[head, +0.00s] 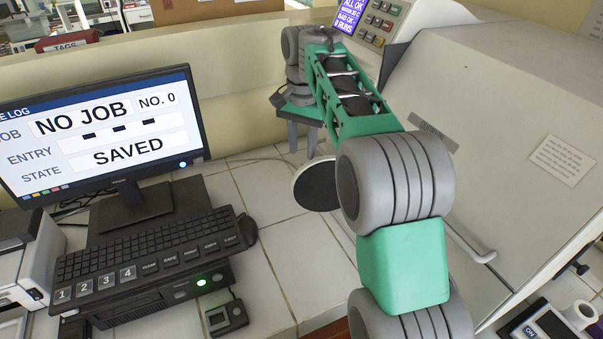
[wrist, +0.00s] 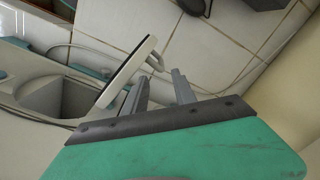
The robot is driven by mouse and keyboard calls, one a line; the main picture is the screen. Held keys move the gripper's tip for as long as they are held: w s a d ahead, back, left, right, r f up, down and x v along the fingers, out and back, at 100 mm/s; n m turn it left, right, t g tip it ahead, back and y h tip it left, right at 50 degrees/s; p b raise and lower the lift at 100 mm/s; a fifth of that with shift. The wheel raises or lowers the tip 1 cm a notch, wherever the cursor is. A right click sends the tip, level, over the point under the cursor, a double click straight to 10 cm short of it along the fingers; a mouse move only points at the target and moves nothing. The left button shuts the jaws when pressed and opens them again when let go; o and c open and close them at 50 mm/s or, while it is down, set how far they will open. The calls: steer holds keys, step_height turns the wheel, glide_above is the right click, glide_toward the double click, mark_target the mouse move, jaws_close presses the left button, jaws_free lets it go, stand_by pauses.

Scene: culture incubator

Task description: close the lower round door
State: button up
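The round door (head: 316,185) stands swung open from the big grey cabinet in the head view, its dark face showing inside a pale rim; my arm hides part of its right side. In the wrist view the door (wrist: 128,72) is nearly edge-on, beside a round opening (wrist: 62,97) in the cabinet front. A small pale curved handle (wrist: 156,62) sticks out from the door's outer side. My gripper (head: 300,150) points down above the counter behind the door. In the wrist view my gripper (wrist: 161,77) has its fingers apart, with the handle just beyond the tips; contact cannot be told.
The cabinet (head: 500,120) fills the right side, with a control panel (head: 375,20) at its top left. A monitor (head: 100,130) and keyboard (head: 150,245) stand left. The tiled counter (head: 265,190) between them is mostly clear. A cream wall (head: 240,90) runs behind.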

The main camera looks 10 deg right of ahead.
mark_target(313, 188)
step_height(313, 188, down, 8)
steer(key=shift+w+a+f+b, duration=0.1)
steer(key=shift+a+b, duration=0.05)
steer(key=shift+b, duration=0.65)
steer(key=c, duration=0.6)
jaws_close()
stand_by(0.3)
